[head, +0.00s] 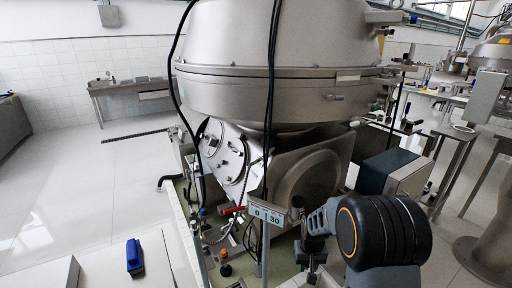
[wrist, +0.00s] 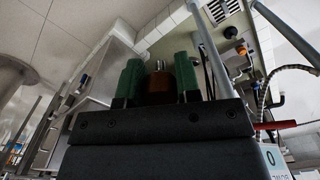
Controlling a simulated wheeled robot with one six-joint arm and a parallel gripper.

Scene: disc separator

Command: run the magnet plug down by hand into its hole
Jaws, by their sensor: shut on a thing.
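My gripper (wrist: 158,64) fills the lower middle of the wrist view, its two green fingers pointing away from the camera. It is shut on a brown, copper-toned piece with a dark top (wrist: 160,86), seemingly the magnet plug. A small bright metal tip shows just past it; I cannot tell if this belongs to the plug. In the head view my gripper (head: 312,262) is at the bottom, right of the sign post, and the held piece cannot be made out. The hole is not clearly visible, so I cannot tell whether the plug is in it.
The large steel separator (head: 290,85) stands in the middle, with black cables hanging down its front. A post with a "0 30" sign (head: 267,216) stands close left of my gripper.

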